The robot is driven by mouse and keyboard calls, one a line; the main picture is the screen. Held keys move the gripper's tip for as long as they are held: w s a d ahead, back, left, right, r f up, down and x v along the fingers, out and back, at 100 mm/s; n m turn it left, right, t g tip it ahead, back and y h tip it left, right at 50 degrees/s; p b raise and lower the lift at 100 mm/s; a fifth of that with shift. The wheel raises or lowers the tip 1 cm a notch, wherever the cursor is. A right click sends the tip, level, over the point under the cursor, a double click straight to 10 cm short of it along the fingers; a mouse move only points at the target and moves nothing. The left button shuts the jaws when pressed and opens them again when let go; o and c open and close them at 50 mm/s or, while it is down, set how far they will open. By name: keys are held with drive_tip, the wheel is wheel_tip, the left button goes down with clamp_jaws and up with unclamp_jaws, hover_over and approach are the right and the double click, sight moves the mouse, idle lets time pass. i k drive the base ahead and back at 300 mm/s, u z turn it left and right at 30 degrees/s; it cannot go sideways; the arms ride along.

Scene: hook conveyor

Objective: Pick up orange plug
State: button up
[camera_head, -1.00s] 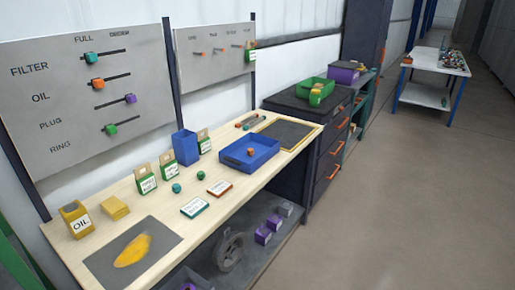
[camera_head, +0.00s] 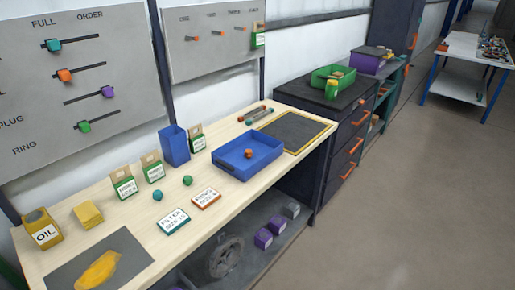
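A small orange piece (camera_head: 248,153), which looks like the orange plug, lies inside the blue tray (camera_head: 230,171) on the light wooden workbench. It sits toward the tray's back side and is too small to make out in detail. My gripper and arm are not in this view. Nothing is seen touching the orange piece.
Teal and green balls (camera_head: 187,180), flat label cards (camera_head: 206,198) and green-white boxes (camera_head: 124,184) stand left of the tray. A blue bin (camera_head: 174,146) stands behind. A dark mat (camera_head: 290,131) lies right. Open floor (camera_head: 420,190) is at the right.

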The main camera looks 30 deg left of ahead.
sight(248, 153)
drive_tip(key=i, duration=2.4)
drive_tip(key=u, duration=2.9)
